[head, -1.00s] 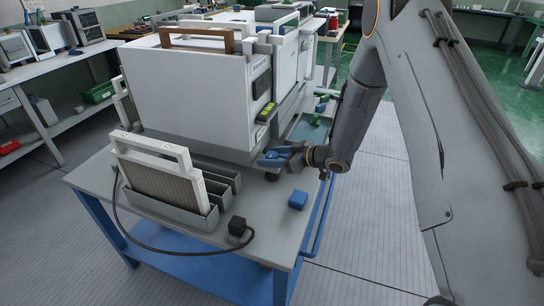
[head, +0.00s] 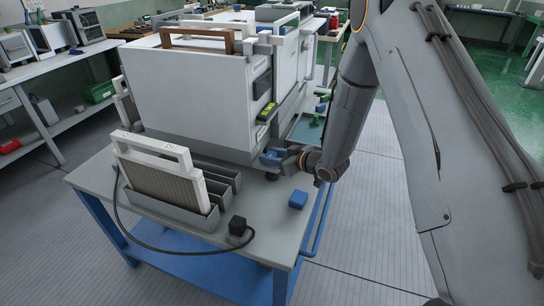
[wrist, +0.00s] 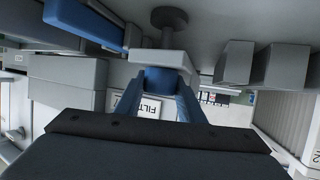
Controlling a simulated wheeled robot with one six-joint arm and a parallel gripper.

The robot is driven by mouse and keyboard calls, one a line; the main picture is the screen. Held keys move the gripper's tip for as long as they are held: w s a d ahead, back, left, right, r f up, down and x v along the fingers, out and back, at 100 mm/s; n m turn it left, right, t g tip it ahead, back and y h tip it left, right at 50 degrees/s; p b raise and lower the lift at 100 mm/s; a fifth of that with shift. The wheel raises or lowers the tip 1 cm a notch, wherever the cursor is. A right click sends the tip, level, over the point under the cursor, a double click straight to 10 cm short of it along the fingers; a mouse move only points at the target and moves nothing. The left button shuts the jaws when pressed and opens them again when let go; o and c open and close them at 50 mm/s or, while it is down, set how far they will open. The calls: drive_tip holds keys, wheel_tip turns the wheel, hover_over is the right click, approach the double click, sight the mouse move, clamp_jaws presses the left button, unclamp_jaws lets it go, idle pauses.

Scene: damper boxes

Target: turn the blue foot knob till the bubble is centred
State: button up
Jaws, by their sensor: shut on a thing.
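The white cabinet (head: 195,95) stands on the table, with a yellow-green bubble level (head: 267,111) on its right corner. The bubble is too small to read. My gripper (head: 273,158) is low at the cabinet's front right corner. In the wrist view, my gripper (wrist: 163,88) has its blue fingers shut around the blue foot knob (wrist: 165,76). A pale block lies just beyond the knob, and a dark round foot pad (wrist: 170,17) shows above it in that view. Fingers and wrist hide most of the knob in the head view.
A blue block (head: 298,200) lies on the table (head: 262,222) near its right edge. A slotted grey holder (head: 180,207) with a framed white filter (head: 155,170) stands at the front. A black plug (head: 238,226) with a cable lies beside it.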

drive_tip(key=m+t+h, duration=0.2)
drive_tip(key=shift+s+a+m+h, duration=0.1)
drive_tip(key=shift+s+m+h, duration=0.05)
drive_tip(key=shift+m+h, duration=0.2)
drive_tip(key=m+t+h, duration=0.2)
drive_tip(key=m+h, duration=0.2)
drive_tip(key=shift+m+h, duration=0.25)
drive_tip(key=m+h, duration=0.5)
drive_tip(key=shift+h, duration=0.4)
drive_tip(key=shift+m+g+h, duration=0.6)
drive_tip(key=shift+m+h, duration=0.6)
drive_tip(key=shift+h, duration=0.4)
drive_tip(key=o, duration=1)
drive_tip(key=shift+d, duration=0.2)
drive_tip(key=shift+o, duration=0.2)
drive_tip(key=b+v, duration=0.1)
drive_tip(key=v, duration=0.6)
drive_tip(key=shift+s+a+r, duration=0.15)
drive_tip(key=shift+s+r, duration=0.05)
drive_tip(key=shift+s, duration=0.05)
